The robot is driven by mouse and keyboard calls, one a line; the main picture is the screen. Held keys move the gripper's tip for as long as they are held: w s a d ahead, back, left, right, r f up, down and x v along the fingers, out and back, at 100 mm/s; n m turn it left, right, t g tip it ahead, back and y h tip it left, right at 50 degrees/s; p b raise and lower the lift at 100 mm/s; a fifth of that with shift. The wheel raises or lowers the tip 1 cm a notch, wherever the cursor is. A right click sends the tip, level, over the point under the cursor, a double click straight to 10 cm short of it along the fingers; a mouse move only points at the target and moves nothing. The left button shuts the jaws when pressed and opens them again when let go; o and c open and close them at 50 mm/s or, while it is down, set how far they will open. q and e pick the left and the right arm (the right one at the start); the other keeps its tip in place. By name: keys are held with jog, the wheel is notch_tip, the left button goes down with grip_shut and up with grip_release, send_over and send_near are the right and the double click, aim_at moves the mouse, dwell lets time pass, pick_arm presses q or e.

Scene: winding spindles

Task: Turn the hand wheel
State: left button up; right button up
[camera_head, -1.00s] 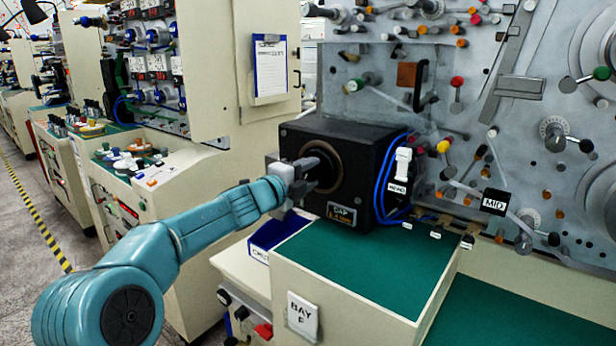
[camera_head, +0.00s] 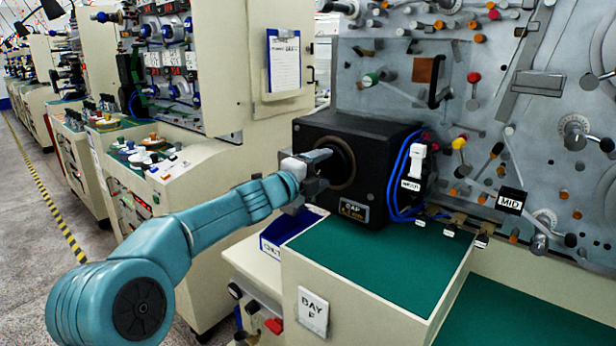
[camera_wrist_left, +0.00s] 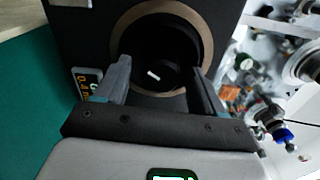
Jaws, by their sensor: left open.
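The hand wheel (camera_wrist_left: 158,60) is a dark round part with a tan ring, set in the face of a black box (camera_head: 372,150). In the head view the wheel (camera_head: 346,162) is partly hidden by my gripper. A small white mark shows on the wheel's dark centre in the left wrist view. My left gripper (camera_head: 320,170) is open in front of the wheel, and its two fingers (camera_wrist_left: 162,82) sit to either side of the wheel's centre in the left wrist view. Whether the fingers touch the wheel cannot be told. My right gripper is in neither view.
The black box stands on a green-topped bench (camera_head: 375,260) with a "BAY F" tag (camera_head: 313,312). Blue cables (camera_head: 397,185) run down its right side. A blue bin (camera_head: 280,238) sits below my gripper. A grey panel with many spindles (camera_head: 540,130) rises at the right.

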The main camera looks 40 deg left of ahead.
pick_arm(q)
jog(key=s+a+b, duration=0.1)
jog(key=s+b, duration=0.1)
jog(key=s, duration=1.4)
jog(key=shift+a, duration=0.1)
